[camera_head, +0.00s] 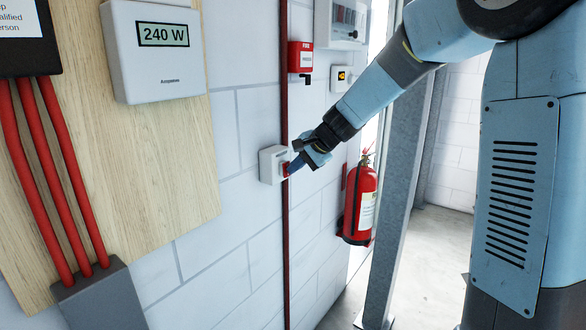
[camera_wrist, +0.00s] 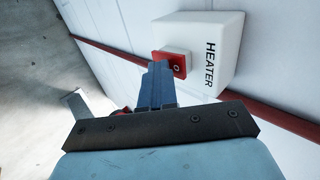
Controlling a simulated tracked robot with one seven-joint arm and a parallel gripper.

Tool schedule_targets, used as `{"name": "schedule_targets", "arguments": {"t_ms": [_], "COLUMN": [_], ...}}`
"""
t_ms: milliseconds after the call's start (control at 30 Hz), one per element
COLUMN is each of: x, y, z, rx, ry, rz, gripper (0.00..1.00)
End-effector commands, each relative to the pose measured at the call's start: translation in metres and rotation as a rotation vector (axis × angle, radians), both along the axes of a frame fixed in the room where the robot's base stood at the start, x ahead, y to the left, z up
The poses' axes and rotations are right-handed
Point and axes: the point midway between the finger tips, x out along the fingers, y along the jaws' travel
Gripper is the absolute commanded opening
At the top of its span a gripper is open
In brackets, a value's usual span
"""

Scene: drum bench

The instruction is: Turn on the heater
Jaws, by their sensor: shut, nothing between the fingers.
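The heater switch is a white box (camera_head: 270,165) on the block wall, with a red rocker on its front. In the wrist view the box (camera_wrist: 212,60) carries the word HEATER, and the red rocker (camera_wrist: 170,64) sits on a small raised plate. My gripper (camera_head: 290,168) is shut and empty, with its fingertips at the rocker. In the wrist view the blue fingers (camera_wrist: 158,72) are together and appear to touch the rocker's edge or lie just in front of it; I cannot tell which. The fingers hide part of the rocker.
A white display (camera_head: 155,50) reading 240 W hangs on a wooden board (camera_head: 150,150) at left. A red pipe (camera_head: 286,250) runs down the wall by the switch. A red fire call point (camera_head: 300,57) is above. A fire extinguisher (camera_head: 360,205) and grey post (camera_head: 400,190) stand at right.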

Motion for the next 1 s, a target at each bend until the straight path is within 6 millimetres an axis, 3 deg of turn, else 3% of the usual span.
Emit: {"name": "schedule_targets", "arguments": {"t_ms": [267,700,1000], "x": [-0.016,-0.05,-0.059], "y": [-0.028,-0.071,-0.08], "z": [0.003,0.061,0.075], "rx": [-0.001,-0.001,-0.001], "ry": [0.0,0.0,0.002], "rz": [0.001,0.005,0.007], "gripper": [0.0,0.0,0.0]}}
